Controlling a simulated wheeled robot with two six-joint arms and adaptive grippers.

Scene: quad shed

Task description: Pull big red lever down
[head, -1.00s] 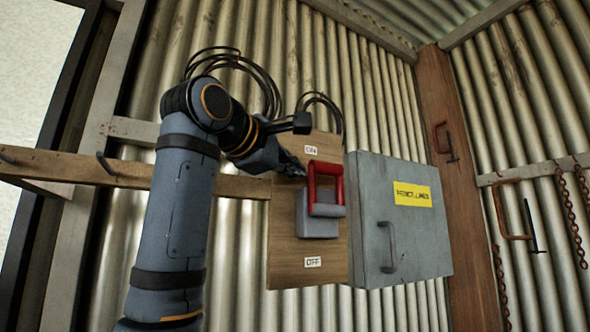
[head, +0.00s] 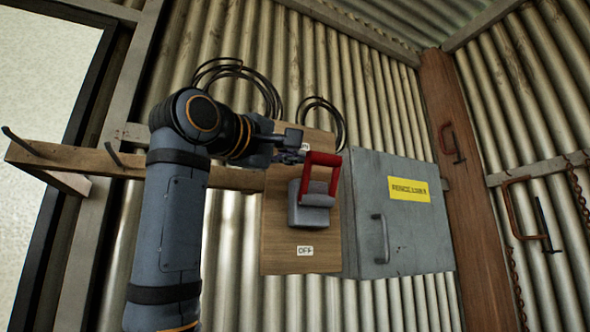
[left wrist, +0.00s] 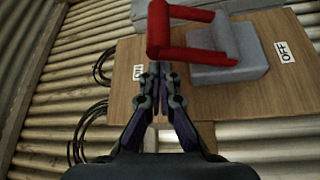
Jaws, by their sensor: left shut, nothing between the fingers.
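The big red lever (head: 322,160) is a U-shaped handle on a grey base (head: 310,208), fixed to a wooden board (head: 276,235) on the wall. It stands up toward the ON end of the board; the OFF label (head: 305,250) is below the base. My left gripper (head: 297,150) is shut and empty at the lever's upper left. In the left wrist view the shut fingertips (left wrist: 160,72) are right beside the red handle (left wrist: 185,42); I cannot tell whether they touch it. My right gripper is not in view.
A grey metal cabinet (head: 405,240) with a yellow label and a handle (head: 382,238) is just right of the board. A wooden rail with hooks (head: 70,158) runs behind my left arm. Black cable coils (head: 238,75) hang above. Clamps and chains hang at the right.

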